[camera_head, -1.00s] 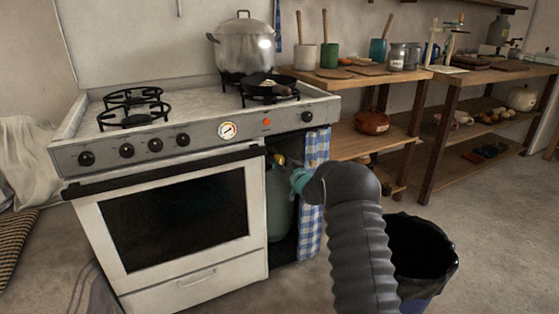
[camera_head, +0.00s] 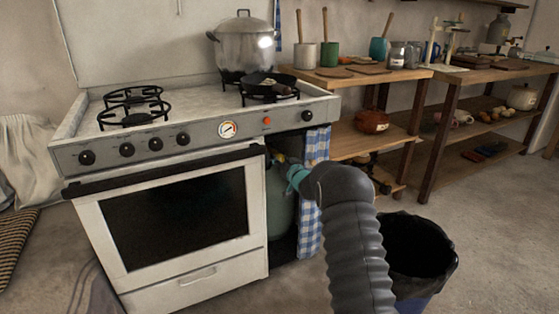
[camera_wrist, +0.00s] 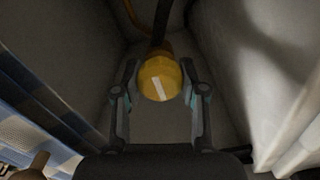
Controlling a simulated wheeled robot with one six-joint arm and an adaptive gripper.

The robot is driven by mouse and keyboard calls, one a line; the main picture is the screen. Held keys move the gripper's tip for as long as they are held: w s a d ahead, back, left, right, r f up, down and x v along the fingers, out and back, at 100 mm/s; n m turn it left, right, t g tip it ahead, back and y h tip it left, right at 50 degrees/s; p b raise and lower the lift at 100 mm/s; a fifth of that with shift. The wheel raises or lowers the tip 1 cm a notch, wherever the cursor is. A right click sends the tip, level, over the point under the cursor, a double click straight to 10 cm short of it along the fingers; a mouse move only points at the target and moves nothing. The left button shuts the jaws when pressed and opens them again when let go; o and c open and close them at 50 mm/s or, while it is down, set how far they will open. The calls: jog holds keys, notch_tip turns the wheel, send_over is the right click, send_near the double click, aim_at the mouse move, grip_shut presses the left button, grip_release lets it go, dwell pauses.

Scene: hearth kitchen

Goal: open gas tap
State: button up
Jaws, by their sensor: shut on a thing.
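The gas tap (camera_wrist: 160,78) is a round yellow knob with a white line across it, slanting slightly off the picture's vertical. My gripper (camera_wrist: 160,92) is shut on it, one finger at each side of the knob. In the head view the gripper (camera_head: 289,166) reaches into the open compartment at the stove's right, above the green gas cylinder (camera_head: 279,205). There a little yellow shows past it; my wrist hides most of the tap.
The white stove (camera_head: 172,205) stands to the left. A black-lined bin (camera_head: 418,250) stands beside my arm. A pale wall (camera_wrist: 235,60) bounds the compartment in the wrist view.

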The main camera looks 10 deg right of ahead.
jog(key=shift+f+b, duration=0.15)
jog(key=shift+b, duration=0.2)
jog(key=n+b, duration=0.2)
jog(key=shift+f+b, duration=0.15)
jog(key=shift+b, duration=0.15)
jog(key=n+b, duration=0.2)
jog(key=b, duration=0.1)
jog(key=shift+n, duration=0.3)
jog(key=n+b, duration=0.4)
jog(key=b, duration=0.1)
jog(key=shift+n, duration=0.3)
jog(key=n, duration=0.1)
jog(key=n+b, duration=0.1)
jog(key=n, duration=0.1)
jog(key=shift+r+n, duration=0.2)
jog(key=shift+n, duration=2.7)
